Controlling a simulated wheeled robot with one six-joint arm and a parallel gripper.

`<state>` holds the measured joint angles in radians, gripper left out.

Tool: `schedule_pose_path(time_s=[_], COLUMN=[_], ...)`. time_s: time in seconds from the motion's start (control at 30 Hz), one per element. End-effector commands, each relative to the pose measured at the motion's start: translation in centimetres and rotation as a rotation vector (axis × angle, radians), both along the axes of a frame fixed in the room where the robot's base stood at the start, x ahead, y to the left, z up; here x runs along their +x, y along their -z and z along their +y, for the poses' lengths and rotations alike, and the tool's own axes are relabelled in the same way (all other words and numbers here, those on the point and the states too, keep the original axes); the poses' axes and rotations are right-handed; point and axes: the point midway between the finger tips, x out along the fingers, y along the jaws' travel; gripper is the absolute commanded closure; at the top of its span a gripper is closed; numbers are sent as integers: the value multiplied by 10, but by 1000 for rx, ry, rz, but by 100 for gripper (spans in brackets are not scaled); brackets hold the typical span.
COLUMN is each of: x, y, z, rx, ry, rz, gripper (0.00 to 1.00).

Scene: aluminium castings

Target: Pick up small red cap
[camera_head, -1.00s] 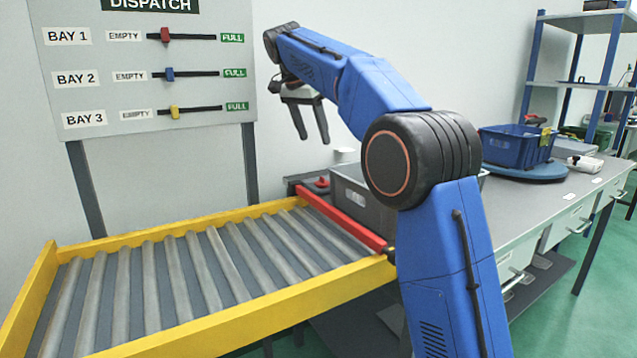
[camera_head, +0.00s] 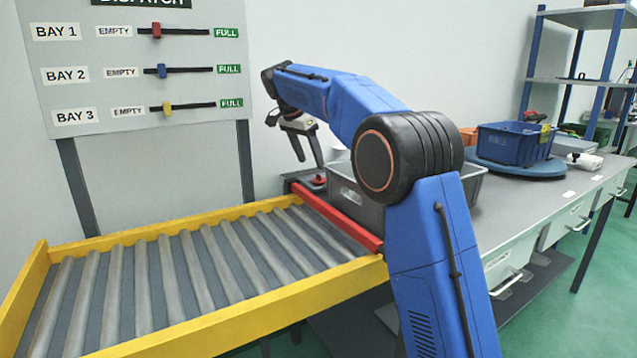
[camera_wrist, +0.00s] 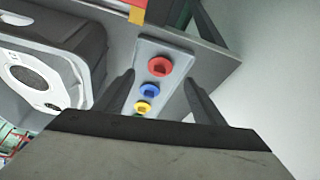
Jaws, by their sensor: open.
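The small red cap (camera_wrist: 160,66) sits on a light grey plate (camera_wrist: 176,49) in the wrist view, in a row with a blue cap (camera_wrist: 150,90) and a yellow cap (camera_wrist: 143,107). My gripper (camera_wrist: 160,78) is open, its two fingers apart on either side of this row and nothing between them held. I cannot tell the exact height gap to the caps. In the head view my gripper (camera_head: 308,162) points down just above a small red piece (camera_head: 318,180) behind the conveyor's red bar. The blue and yellow caps cannot be made out there.
A grey bin (camera_head: 345,205) stands right beside the caps; the wrist view shows a round metal part (camera_wrist: 38,78) in it. The yellow-framed roller conveyor (camera_head: 200,320) with a red end bar (camera_head: 340,220) is empty. A blue crate (camera_head: 512,145) stands farther right on the bench.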

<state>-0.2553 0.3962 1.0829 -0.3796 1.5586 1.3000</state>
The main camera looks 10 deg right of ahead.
Motion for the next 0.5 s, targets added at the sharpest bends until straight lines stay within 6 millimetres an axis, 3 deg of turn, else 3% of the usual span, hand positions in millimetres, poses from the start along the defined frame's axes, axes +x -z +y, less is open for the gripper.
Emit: schedule_pose_path(time_s=[0.5], x=[8], y=[37], z=[-14], rx=[-1], ry=[0], rz=[3], gripper=[37])
